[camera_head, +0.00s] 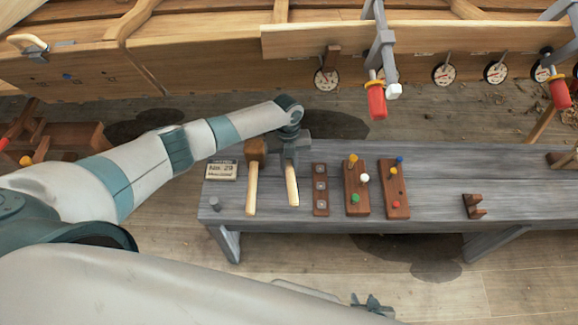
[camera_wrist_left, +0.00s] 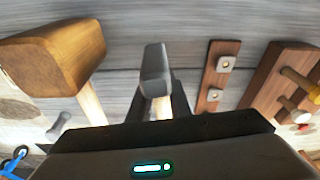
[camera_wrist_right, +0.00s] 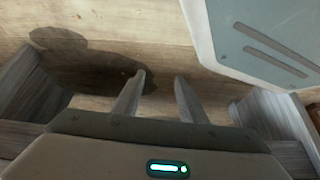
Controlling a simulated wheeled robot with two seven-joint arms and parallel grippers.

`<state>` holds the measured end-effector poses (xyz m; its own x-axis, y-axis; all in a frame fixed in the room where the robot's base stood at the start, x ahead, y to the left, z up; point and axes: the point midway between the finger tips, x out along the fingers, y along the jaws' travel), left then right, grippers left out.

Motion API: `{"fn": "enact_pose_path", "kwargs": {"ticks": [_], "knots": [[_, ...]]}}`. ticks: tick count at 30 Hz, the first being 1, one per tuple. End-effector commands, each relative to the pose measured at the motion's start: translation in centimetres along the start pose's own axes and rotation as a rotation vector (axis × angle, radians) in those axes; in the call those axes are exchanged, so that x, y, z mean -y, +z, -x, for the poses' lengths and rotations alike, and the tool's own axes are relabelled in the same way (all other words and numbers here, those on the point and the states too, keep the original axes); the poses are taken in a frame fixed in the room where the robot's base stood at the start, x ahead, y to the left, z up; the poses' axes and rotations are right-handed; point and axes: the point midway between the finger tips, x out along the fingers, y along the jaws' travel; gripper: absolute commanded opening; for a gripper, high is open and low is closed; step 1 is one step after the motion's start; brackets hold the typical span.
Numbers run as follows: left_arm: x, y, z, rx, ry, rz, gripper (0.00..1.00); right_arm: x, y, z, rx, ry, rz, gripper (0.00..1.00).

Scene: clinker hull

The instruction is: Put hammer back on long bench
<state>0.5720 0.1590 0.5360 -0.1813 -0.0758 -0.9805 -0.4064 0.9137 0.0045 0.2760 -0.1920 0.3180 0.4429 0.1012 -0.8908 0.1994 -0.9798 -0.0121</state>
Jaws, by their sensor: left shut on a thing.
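The hammer has a grey metal head (camera_wrist_left: 155,70) and a pale wooden handle (camera_head: 292,185). My left gripper (camera_head: 291,150) is shut on it close below the head, and the fingers hide part of it. The handle points toward the front edge of the long grey bench (camera_head: 440,185). The hammer is over the bench's left part; I cannot tell whether it touches the top. My right gripper (camera_wrist_right: 160,78) is open and empty over the floor, and its tip shows at the bottom of the head view (camera_head: 372,305).
A wooden mallet (camera_head: 251,190) lies just left of the hammer. To the right are a narrow brown strip (camera_head: 320,190) and two peg blocks (camera_head: 356,205) (camera_head: 394,205). A small sign (camera_head: 221,170) is at the bench's left end. The planked hull (camera_head: 200,55) and clamps (camera_head: 377,95) stand behind.

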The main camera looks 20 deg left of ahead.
Motion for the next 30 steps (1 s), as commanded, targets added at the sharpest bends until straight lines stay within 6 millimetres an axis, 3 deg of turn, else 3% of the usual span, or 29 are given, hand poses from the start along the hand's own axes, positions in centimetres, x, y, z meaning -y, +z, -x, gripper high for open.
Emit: {"fn": "enact_pose_path", "kwargs": {"ticks": [7, 30], "knots": [[0.1, 0.3, -1.1, 0.001, -0.002, -0.001, 0.00, -0.8, 1.2, -0.2, 0.065, 0.009, -0.004, 0.38], [0.1, 0.4, -1.6, 0.001, -0.002, -0.001, 0.00, -1.0, 1.4, -0.5, 0.074, 0.011, -0.004, 0.38]]}}
